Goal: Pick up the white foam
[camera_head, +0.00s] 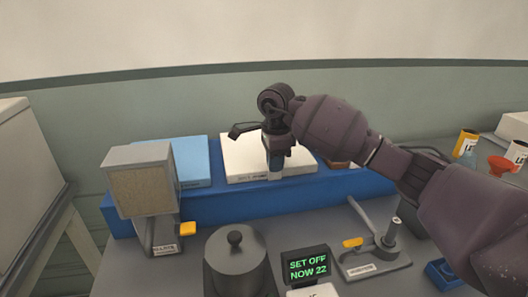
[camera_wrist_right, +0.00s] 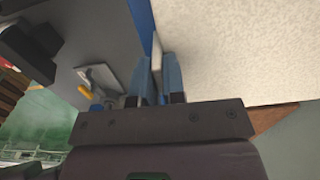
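The white foam (camera_head: 240,151) is a pale slab on the blue platform, with a small label at its front. It fills the upper right of the right wrist view (camera_wrist_right: 240,50). My right gripper (camera_head: 275,174) points down at the slab's front right part. In the wrist view its two blue-padded fingers (camera_wrist_right: 156,75) are a narrow gap apart, with a thin whitish strip between them. I cannot tell whether they press on it. The right finger lies in front of the foam's edge. My left gripper is not in view.
A light blue slab (camera_head: 188,160) lies left of the foam on the blue platform (camera_head: 215,205). A grey box-topped stand (camera_head: 142,185), a dark cylinder (camera_head: 237,270), a green-lettered display (camera_head: 307,266) and a lever device (camera_head: 375,260) stand in front. Cups (camera_head: 466,143) are at far right.

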